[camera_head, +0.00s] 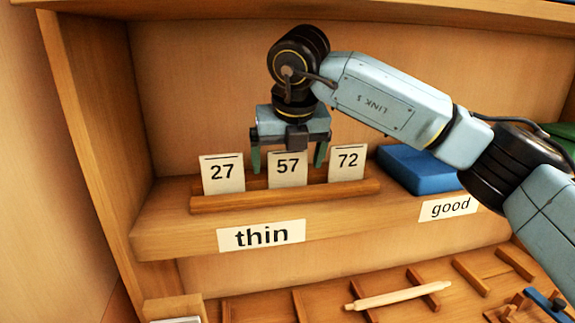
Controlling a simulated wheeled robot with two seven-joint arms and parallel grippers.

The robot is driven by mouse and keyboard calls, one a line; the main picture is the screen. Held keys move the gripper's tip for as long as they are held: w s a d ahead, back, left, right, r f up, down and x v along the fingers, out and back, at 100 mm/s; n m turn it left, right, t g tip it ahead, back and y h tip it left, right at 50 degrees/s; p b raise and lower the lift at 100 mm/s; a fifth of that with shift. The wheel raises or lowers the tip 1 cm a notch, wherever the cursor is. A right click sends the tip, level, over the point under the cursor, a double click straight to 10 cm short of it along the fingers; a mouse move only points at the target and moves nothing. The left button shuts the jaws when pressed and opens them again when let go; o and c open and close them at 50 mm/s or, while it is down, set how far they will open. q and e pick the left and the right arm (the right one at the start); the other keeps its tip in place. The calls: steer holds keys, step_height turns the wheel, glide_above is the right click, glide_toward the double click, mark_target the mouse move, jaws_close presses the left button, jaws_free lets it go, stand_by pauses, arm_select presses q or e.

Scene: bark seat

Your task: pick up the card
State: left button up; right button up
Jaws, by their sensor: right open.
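Three white cards stand upright in a wooden rack (290,199) on the shelf. The card marked 27 (222,173) is on the left, the card marked 57 (288,170) in the middle and the card marked 72 (347,162) on the right. My right gripper (288,164) points down over the middle card. Its fingers are open, one on the left and one on the right of the 57 card's upper part. I cannot tell whether they touch it. My left gripper is not in view.
A blue block (415,168) lies right of the rack, partly behind my arm. Labels reading thin (262,235) and good (448,207) are on the shelf's front edge. Below, a wooden rolling pin (398,295) lies among wooden dividers. A side wall (95,120) closes the left.

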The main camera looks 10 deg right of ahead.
steer(key=shift+f, duration=0.1)
steer(key=shift+c, duration=0.2)
steer(key=c, duration=1)
steer(key=shift+r, duration=0.75)
steer(key=s+b, duration=0.4)
steer(key=s, duration=1.4)
steer(key=shift+b, duration=0.35)
